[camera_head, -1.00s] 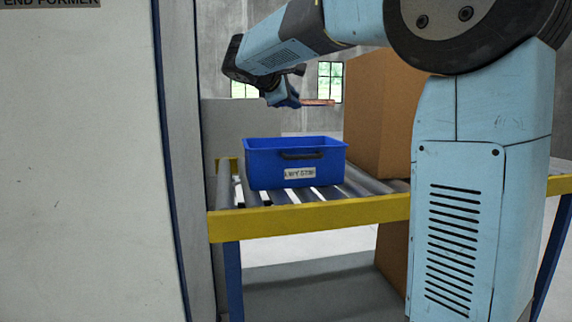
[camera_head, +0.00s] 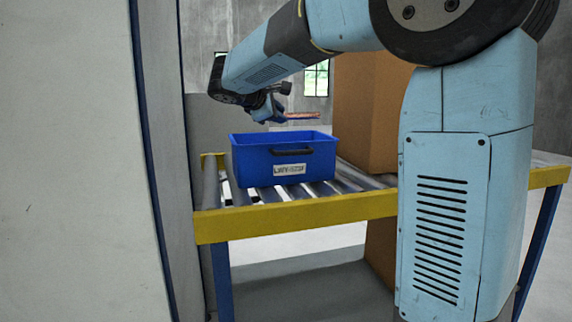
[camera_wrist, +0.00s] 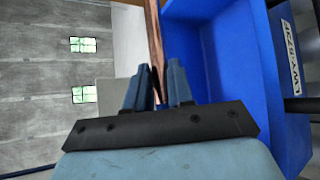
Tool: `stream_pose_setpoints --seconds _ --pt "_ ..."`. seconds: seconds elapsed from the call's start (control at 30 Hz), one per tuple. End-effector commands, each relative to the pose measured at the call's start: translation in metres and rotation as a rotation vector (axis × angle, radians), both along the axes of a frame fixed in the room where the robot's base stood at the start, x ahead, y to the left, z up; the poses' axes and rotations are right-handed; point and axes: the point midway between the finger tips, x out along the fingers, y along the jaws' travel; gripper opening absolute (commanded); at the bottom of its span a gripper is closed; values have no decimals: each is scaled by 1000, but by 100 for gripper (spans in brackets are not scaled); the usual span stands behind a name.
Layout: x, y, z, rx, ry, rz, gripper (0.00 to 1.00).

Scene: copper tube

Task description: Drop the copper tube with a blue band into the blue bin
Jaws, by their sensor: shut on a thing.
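The blue bin (camera_head: 250,165) stands on the roller conveyor, with a white label and a dark handle on its front. It fills the right of the wrist view (camera_wrist: 225,60). My gripper (camera_head: 277,115) is above the bin, its fingers shut on the copper tube (camera_head: 303,115). The tube points to the right, a little above the rim in the head view. In the wrist view the tube (camera_wrist: 154,40) runs up from between the fingertips (camera_wrist: 157,80), along the bin's edge.
The roller conveyor (camera_head: 300,217) has a yellow front rail. A tall cardboard box (camera_head: 365,110) stands behind the bin on the right. A large pale machine panel (camera_head: 70,160) fills the left side. The bin's visible interior looks empty in the wrist view.

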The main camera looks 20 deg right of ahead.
Motion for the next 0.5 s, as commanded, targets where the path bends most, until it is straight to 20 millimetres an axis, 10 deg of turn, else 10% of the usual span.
stream_pose_setpoints --seconds 0.3,0.33,0.5 --pt "0 0 -2 1 -1 0 0" --pt "0 0 -2 1 -1 0 24" --pt "0 0 -2 1 -1 0 40"
